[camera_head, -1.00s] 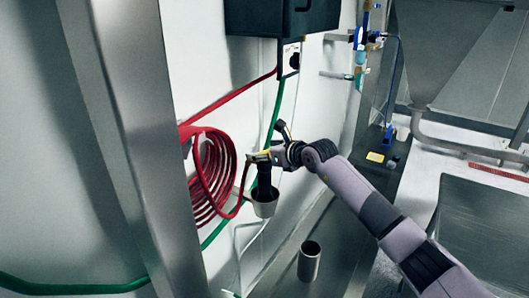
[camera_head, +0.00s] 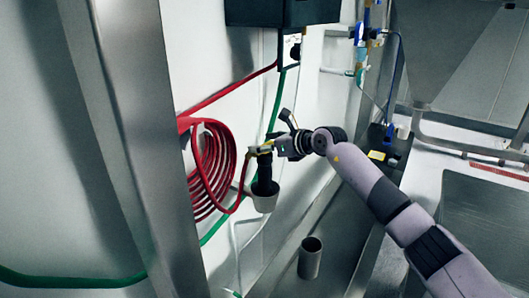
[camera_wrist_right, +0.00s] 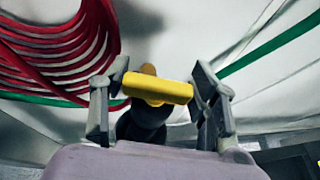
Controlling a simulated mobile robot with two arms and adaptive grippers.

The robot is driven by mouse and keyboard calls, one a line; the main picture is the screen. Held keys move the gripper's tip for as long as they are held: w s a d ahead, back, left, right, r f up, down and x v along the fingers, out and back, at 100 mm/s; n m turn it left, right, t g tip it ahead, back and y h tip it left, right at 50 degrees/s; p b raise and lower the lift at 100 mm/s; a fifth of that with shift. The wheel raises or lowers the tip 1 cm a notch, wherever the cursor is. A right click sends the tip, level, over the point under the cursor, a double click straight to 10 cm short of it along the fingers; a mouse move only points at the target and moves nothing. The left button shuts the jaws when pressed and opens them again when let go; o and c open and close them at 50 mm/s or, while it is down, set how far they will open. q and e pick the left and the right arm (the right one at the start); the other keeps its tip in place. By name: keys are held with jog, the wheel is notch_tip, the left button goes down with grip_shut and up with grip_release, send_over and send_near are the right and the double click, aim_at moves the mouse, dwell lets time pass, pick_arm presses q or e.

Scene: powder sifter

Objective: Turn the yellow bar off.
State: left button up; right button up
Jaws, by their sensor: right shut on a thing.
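The yellow bar (camera_wrist_right: 158,88) lies crosswise between the fingers of my right gripper (camera_wrist_right: 161,82) in the right wrist view. It sits on top of a dark handle or nozzle (camera_wrist_right: 140,128), and the fingers touch its two ends. In the head view my right gripper (camera_head: 262,150) is shut on the bar, which is mostly hidden by the fingers. The black nozzle (camera_head: 264,174) hangs below it, with its lower end in a pale cup-shaped holder (camera_head: 265,203). My left gripper is not in view.
A coiled red hose (camera_head: 213,165) hangs on the wall left of the gripper. A green hose (camera_head: 274,112) runs down behind it. A metal post (camera_head: 135,130) stands at left. An open metal cylinder (camera_head: 310,262) stands below right. Blue valves (camera_head: 360,40) are at upper right.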

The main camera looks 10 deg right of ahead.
jog(key=n+y+b, duration=0.1)
jog(key=g+y+b, duration=0.1)
jog(key=b, duration=0.1)
jog(key=shift+d+f+n+g, duration=0.15)
jog(key=shift+f+n+g, duration=0.15)
jog(key=shift+f+n, duration=0.1)
jog(key=shift+r+n+g+y+b, duration=0.25)
jog(key=shift+n+g+y+b, duration=0.1)
jog(key=shift+n, duration=0.15)
jog(key=o, duration=1.2)
jog(key=shift+r, duration=0.1)
jog(key=v, duration=1.2)
